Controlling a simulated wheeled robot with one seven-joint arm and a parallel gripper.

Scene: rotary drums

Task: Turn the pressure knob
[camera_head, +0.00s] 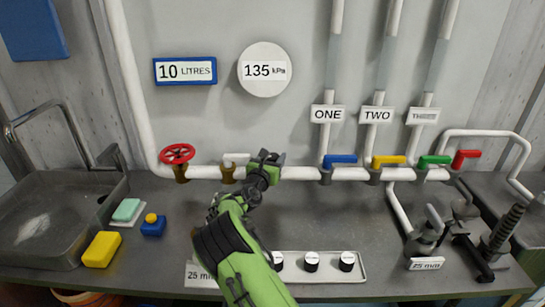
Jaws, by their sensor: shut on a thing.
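A round gauge (265,70) reading 135 kPa hangs on the back wall. Below it, a white pipe (300,173) runs along the wall. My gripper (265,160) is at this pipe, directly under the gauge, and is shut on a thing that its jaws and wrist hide. From its place I take that thing to be the pressure knob, but I cannot see its shape or angle. Just left of the jaws, a brass fitting with a white handle (236,157) stands on the pipe. I cannot tell if the jaws touch that handle.
A red wheel valve (178,154) is farther left. Blue (340,159), yellow (388,160), green (434,160) and red (466,157) levers line the pipe to the right. A tray (355,273) with small labelled pots sits in front. Sponges and a sink (50,225) are left.

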